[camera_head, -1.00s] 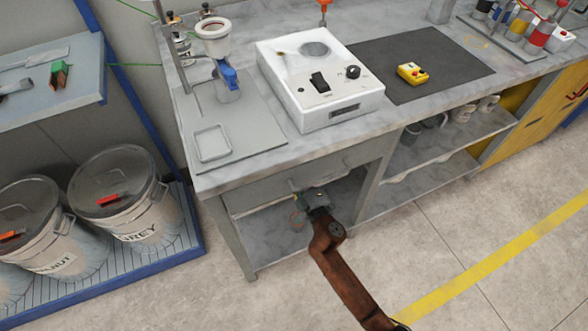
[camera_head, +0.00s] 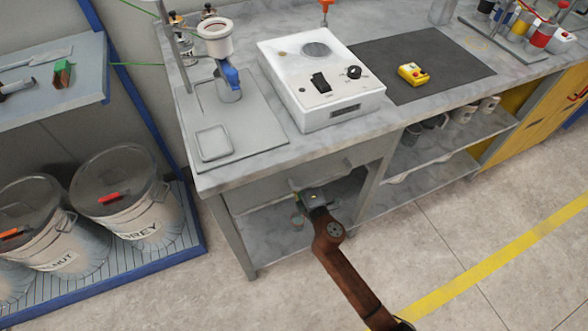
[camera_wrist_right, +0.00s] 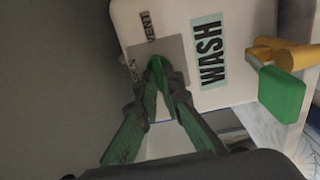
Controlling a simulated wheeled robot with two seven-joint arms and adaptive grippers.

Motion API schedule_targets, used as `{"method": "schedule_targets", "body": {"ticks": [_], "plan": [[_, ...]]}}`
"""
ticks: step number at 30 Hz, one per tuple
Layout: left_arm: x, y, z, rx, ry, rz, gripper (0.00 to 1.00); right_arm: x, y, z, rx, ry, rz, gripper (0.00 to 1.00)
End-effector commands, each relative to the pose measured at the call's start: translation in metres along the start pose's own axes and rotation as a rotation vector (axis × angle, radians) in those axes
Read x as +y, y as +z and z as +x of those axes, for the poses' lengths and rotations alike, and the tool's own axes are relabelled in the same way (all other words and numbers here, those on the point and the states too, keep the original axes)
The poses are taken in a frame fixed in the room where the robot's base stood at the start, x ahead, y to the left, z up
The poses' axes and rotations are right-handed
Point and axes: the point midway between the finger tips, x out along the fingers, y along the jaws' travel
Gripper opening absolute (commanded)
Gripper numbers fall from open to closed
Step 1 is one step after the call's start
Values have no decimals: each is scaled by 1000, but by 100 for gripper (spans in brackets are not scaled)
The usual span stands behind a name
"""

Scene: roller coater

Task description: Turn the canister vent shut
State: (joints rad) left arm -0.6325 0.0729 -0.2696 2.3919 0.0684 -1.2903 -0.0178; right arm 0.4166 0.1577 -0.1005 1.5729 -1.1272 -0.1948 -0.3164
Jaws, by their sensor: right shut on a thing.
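In the right wrist view, a white canister (camera_wrist_right: 130,17) bears a "WASH" label (camera_wrist_right: 208,52) and a grey plate lettered "VENT", with partly hidden lettering that seems to read "OPEN". A green vent handle (camera_wrist_right: 156,64) sits on the plate. My right gripper (camera_wrist_right: 158,84) is shut on this handle, and its fingers hide part of it. In the head view my right gripper (camera_head: 310,196) is at the front of the bench's under-shelf, below the drawer; the canister is mostly hidden there. My left gripper is not in view.
A yellow tap with a green handle (camera_wrist_right: 282,92) sticks out right of the label. The bench top (camera_head: 245,170) overhangs my right gripper. A white control box (camera_head: 320,80) stands on the bench. Lidded bins (camera_head: 125,195) stand at the left. The floor in front is clear.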

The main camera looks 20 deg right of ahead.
Motion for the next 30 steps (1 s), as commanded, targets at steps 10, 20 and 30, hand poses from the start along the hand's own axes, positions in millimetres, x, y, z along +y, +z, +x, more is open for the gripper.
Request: {"method": "schedule_targets", "body": {"ticks": [10,20,30], "plan": [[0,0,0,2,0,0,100,-1,-2,0,3,-1,-2,12],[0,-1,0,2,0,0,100,0,0,0,0,-1,0,25],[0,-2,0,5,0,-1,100,-2,0,-25,1,-2,0,25]]}}
